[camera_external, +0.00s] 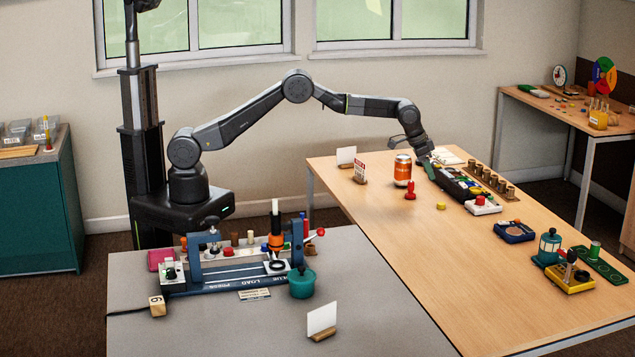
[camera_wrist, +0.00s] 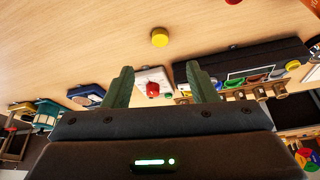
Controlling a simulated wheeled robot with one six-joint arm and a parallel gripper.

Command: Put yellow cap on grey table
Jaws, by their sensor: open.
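The yellow cap (camera_external: 440,206) is a small round disc lying on the wooden table, in front of the dark case. In the wrist view the yellow cap (camera_wrist: 159,37) lies beyond the fingertips, roughly centred between them and apart from them. My gripper (camera_external: 428,163) is above the far part of the wooden table, near the dark case. Its two green fingers (camera_wrist: 159,70) are spread with nothing held between them. The grey table (camera_external: 190,335) stands at the front left, against the wooden table, with bare surface along its front.
An orange can (camera_external: 403,170) and a red piece (camera_external: 410,190) stand left of the cap. The dark case (camera_external: 450,182) and a white box with a red knob (camera_external: 483,205) lie beyond it. A blue press (camera_external: 225,278) and a teal pot (camera_external: 302,284) occupy the grey table.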

